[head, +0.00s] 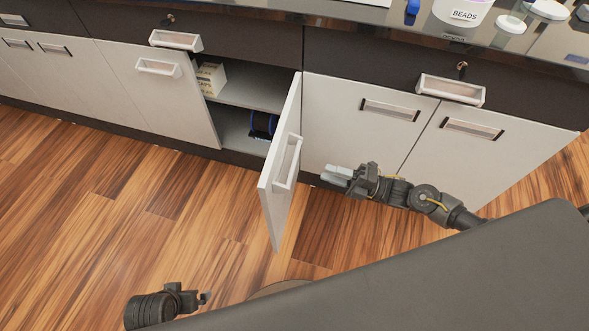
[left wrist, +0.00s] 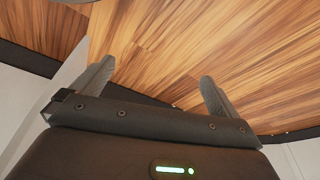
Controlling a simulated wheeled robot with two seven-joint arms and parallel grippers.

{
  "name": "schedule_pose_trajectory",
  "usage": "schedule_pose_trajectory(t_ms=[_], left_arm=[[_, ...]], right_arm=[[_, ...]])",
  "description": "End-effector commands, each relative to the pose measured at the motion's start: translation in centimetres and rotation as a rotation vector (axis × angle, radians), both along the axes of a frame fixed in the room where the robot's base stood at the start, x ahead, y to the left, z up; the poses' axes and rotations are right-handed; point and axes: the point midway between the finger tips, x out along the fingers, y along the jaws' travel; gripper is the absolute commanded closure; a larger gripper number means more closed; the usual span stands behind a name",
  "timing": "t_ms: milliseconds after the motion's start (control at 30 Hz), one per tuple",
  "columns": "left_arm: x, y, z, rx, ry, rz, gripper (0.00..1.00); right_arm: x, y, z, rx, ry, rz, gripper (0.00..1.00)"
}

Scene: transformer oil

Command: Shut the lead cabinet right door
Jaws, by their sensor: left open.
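The lead cabinet's right door (head: 279,190) stands open, swung out from its right-hand edge over the floor. Its pale handle (head: 288,160) is on the face turned to the right. My right gripper (head: 336,174) is to the right of this door, on the handle side, apart from it and holding nothing that I can see. Its finger gap is too small to judge. My left gripper (head: 206,298) is low at the left in the head view, away from the door. In the left wrist view its two fingers (left wrist: 157,85) are spread and empty above the floor.
Shut doors (head: 365,115) lie to the right. The wooden floor (head: 130,220) is clear at left.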

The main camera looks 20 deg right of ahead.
Motion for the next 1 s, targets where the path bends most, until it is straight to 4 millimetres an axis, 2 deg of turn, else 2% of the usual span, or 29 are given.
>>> schedule_pose_trajectory(t_ms=[167, 333, 733, 1000], left_arm=[[-0.1, 0.0, 0.7, 0.0, -0.004, 0.0, 0.0], [0.0, 0.0, 0.5, 0.0, -0.001, 0.0, 0.0], [0.1, -0.1, -1.0, -0.001, 0.005, -0.001, 0.0], [0.0, -0.1, -1.5, 0.0, 0.012, -0.001, 0.0]], right_arm=[[-0.4, 0.3, 0.7, 0.002, -0.039, 0.025, 0.71], [0.2, 1.3, 1.1, 0.005, -0.039, 0.022, 0.71], [3.5, 7.4, 2.5, 0.005, -0.037, 0.02, 0.71], [4.6, 9.4, 2.8, 0.002, -0.035, 0.021, 0.71]])
